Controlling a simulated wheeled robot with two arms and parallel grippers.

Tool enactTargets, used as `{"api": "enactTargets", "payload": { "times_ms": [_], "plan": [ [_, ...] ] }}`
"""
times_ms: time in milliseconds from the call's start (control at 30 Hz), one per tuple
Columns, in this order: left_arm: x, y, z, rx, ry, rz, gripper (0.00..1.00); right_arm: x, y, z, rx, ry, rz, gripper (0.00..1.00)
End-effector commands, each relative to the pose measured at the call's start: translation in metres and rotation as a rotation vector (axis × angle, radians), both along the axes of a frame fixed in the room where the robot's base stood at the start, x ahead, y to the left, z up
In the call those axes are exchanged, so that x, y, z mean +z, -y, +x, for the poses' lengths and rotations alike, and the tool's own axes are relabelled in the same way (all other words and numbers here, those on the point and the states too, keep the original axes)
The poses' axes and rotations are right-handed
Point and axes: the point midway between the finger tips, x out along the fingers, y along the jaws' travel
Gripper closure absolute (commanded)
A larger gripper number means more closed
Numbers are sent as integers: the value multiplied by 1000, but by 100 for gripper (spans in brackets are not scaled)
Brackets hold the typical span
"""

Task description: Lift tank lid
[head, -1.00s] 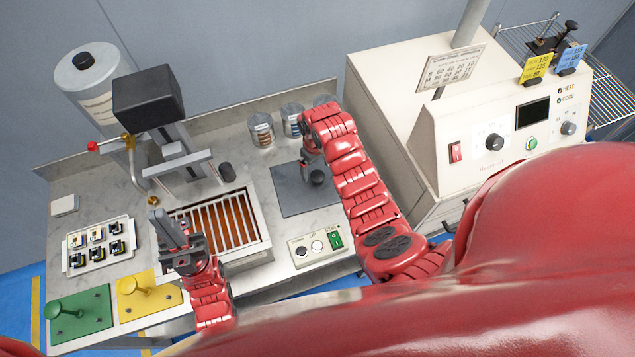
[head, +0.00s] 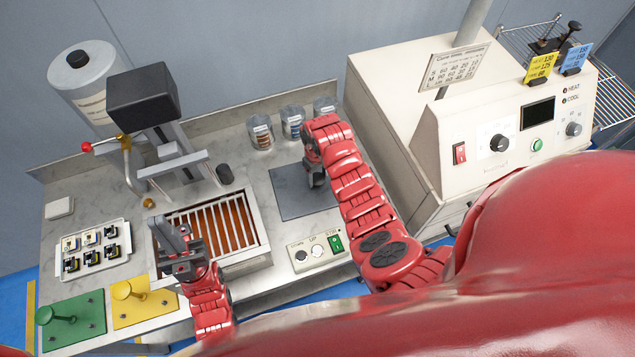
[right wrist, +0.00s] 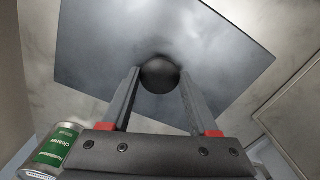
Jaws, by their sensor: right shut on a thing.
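The tank lid (head: 290,199) is a flat dark grey plate with a black knob (right wrist: 160,75). It lies level at the bench top right of the tank; I cannot tell whether there is a gap under it. My right gripper (head: 313,170) is over the lid, shut on the knob, with a finger on either side in the right wrist view (right wrist: 160,95). The open tank (head: 265,243) holds orange-brown liquid under a white grille. My left gripper (head: 172,237) is above the tank's left side; its finger gap is not clear.
A tray (head: 70,270) of small parts and green (head: 72,322) and yellow (head: 145,300) fixtures stand left. A button box (head: 316,251) sits in front of the lid. Several cans (head: 260,134) stand behind it. A large cream machine (head: 420,130) is close on the right.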

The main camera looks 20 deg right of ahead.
Motion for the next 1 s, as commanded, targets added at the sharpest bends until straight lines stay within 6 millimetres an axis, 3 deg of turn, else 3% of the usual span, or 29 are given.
{"api": "enactTargets", "payload": {
  "times_ms": [33, 133, 167, 667, 867, 1000],
  "plan": [
    [0, 0, 0, 0, 0, 0, 100, 0, 0, 0, 0, 0, 0, 80],
    [0, 0, 0, 0, 0, 0, 100, 0, 0, 0, 0, 0, 0, 98],
    [0, 0, 0, 0, 0, 0, 100, 0, 0, 0, 0, 0, 0, 100],
    [3, 0, 0, 0, 0, 0, 100, 4, 0, 0, 0, 1, -1, 100],
    [14, 0, 0, 0, 0, 0, 100, 24, 0, 1, -1, 3, 0, 100],
    [28, 0, 0, 0, 0, 0, 100, 54, 0, 2, 0, 5, 0, 100]
  ]
}}
